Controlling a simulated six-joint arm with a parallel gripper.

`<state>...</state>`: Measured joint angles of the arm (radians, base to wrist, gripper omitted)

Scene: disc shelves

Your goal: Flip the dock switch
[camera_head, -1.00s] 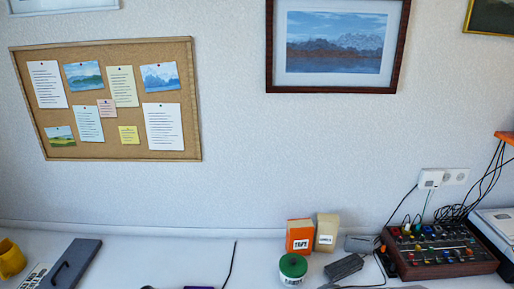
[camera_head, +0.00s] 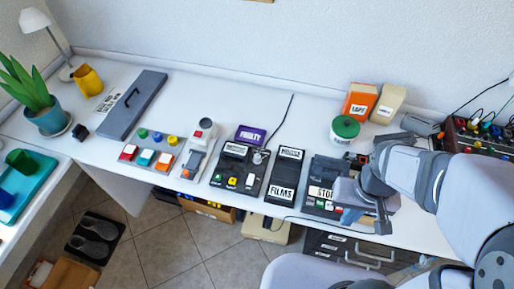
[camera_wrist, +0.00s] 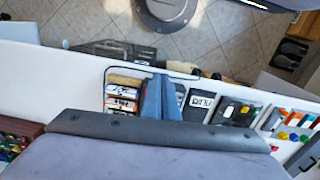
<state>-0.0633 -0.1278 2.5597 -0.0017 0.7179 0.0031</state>
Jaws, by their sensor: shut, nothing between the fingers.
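My gripper (camera_wrist: 161,90) is shut and empty, its two blue-grey fingers together in the wrist view. In the head view my gripper and wrist hang over the right end of the row of devices and cover part of a dark dock (camera_head: 312,202). This dock has small coloured buttons along its front and a white label, partly hidden. Another black dock (camera_head: 222,178), with green and yellow buttons and a small knob, stands further left. I cannot tell which control is the dock switch, or whether my fingers touch anything.
A black case marked FILMS (camera_head: 284,172) stands between the docks. A green-lidded tub (camera_head: 345,128) stands behind. The table's front edge is close.

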